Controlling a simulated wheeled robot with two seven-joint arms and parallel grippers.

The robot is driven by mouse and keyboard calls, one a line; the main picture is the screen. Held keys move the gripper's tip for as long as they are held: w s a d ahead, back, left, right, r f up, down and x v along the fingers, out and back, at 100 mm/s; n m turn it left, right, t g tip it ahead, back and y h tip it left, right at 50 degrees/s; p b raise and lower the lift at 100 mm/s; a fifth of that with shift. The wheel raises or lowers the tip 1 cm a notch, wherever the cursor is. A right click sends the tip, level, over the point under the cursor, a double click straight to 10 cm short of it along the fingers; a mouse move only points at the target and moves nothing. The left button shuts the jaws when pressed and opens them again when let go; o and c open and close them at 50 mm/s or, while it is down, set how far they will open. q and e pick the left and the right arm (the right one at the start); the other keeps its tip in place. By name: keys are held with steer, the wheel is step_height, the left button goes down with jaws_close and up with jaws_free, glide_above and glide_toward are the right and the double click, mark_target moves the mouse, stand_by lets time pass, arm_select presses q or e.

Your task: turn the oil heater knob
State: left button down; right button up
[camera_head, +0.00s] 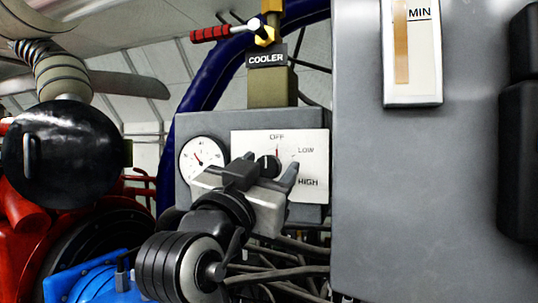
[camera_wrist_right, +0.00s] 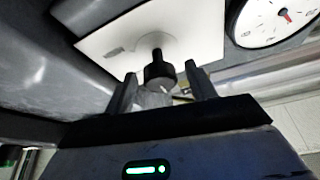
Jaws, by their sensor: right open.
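The oil heater knob (camera_head: 268,165) is a small black dial on a white plate (camera_head: 313,142) marked OFF, LOW and HIGH. A thin red mark stands under OFF. My right gripper (camera_head: 272,164) is open in front of the plate, partly covering its lower left. In the right wrist view the black knob (camera_wrist_right: 158,72) stands out from the white plate (camera_wrist_right: 193,30). The open fingers (camera_wrist_right: 161,74) point at the plate on either side of the knob, with gaps visible; depth is hard to judge. My left gripper is not in view.
A round gauge (camera_head: 201,158) is left of the plate. A large grey cabinet (camera_head: 430,190) stands close on the right. A COOLER valve with a red handle (camera_head: 211,33) is above. Red and blue machinery (camera_head: 90,280) fills the lower left.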

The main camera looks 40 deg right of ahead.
steer(key=shift+w+d+r, duration=0.2)
steer(key=shift+d+r, duration=0.05)
steer(key=shift+d, duration=0.25)
steer(key=c, duration=1)
steer(key=shift+f, duration=0.1)
